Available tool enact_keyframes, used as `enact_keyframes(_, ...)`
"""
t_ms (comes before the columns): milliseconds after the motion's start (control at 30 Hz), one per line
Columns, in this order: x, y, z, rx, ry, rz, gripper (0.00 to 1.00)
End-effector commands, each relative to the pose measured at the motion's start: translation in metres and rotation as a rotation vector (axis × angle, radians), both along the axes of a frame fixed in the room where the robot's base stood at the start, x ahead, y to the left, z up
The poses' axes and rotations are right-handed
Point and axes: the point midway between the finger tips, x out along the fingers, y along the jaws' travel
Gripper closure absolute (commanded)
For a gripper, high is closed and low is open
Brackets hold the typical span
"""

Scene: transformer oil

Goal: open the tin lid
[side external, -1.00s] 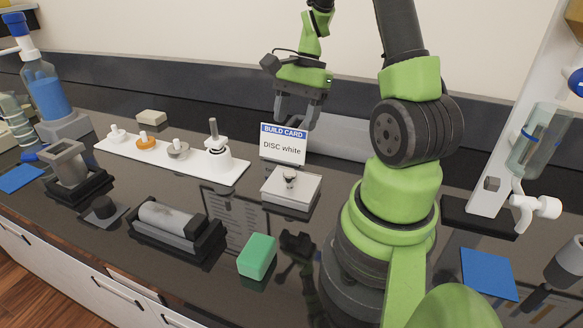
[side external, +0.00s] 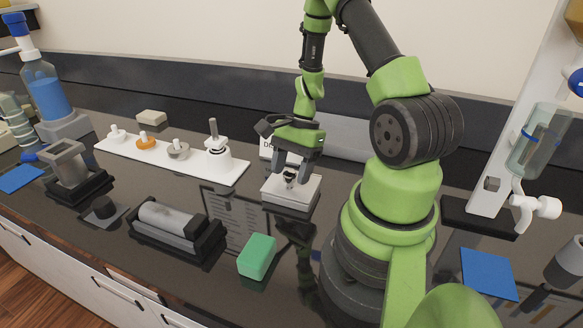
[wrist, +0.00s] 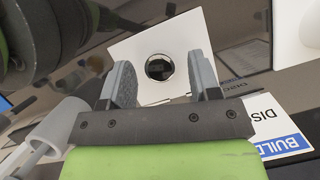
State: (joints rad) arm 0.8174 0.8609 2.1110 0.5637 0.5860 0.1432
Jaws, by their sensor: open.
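The tin is a low, square, pale box (side external: 283,201) on the dark bench, in front of the build card. Its lid has a small round metallic knob (side external: 290,174) in the middle. In the wrist view the knob (wrist: 159,67) lies between and just beyond the fingertips, on the white lid (wrist: 185,37). My gripper (side external: 297,176) is open, pointing down over the tin, with its fingers on either side of the knob. It also shows in the wrist view (wrist: 166,82). I cannot tell whether the fingers touch the knob.
The build card (side external: 267,148) stands right behind the tin, mostly hidden by my gripper. A white strip (side external: 188,167) with several knobbed pieces lies to the left. A green block (side external: 257,256) and a dark cradle with a grey cylinder (side external: 170,221) are nearer the front.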

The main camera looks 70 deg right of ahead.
Motion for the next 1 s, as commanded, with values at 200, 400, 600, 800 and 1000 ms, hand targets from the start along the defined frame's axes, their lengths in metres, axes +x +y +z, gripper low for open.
enact_keyframes(200, 0.000, 0.000, 0.000, 0.000, 0.000, 0.000, 0.50)
enact_keyframes(400, 0.000, 0.000, 0.000, 0.000, 0.000, 0.000, 0.96)
enact_keyframes(600, 0.000, 0.000, 0.001, 0.005, -0.001, -0.001, 1.00)
enact_keyframes(800, 0.000, -0.004, 0.003, 0.057, 0.000, -0.002, 1.00)
enact_keyframes(1000, 0.000, -0.011, 0.008, 0.181, -0.001, -0.004, 1.00)
